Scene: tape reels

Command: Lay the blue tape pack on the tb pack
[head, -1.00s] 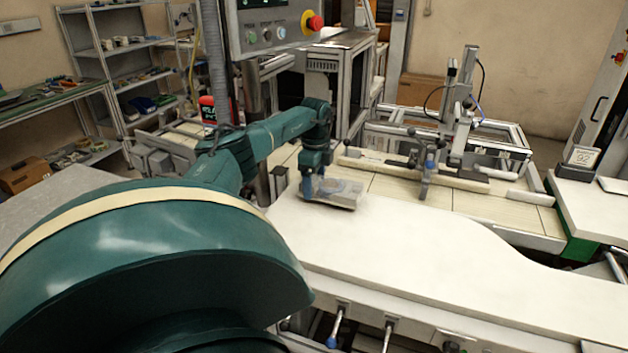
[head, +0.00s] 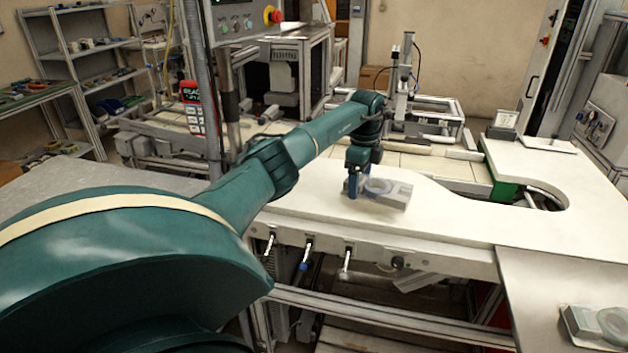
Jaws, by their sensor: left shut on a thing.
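My left gripper (head: 355,186) is shut on a grey pack with a pale bluish round reel on top, which I take as the blue tape pack (head: 394,194). The gripper grips the pack at its left end, pointing down over the white bench. The pack lies about level; I cannot tell whether it touches the bench top or hangs just above it. A second grey pack with a round greenish-grey reel, perhaps the tb pack (head: 580,322), lies on the grey table at the bottom right, partly cut off by the frame edge. My right gripper is not in view.
The white bench (head: 455,212) is clear right of the held pack and has a curved cutout at its right. The grey table (head: 560,275) adjoins its front right. A small labelled box (head: 503,121) stands at the back right. A machine fixture (head: 398,90) stands behind.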

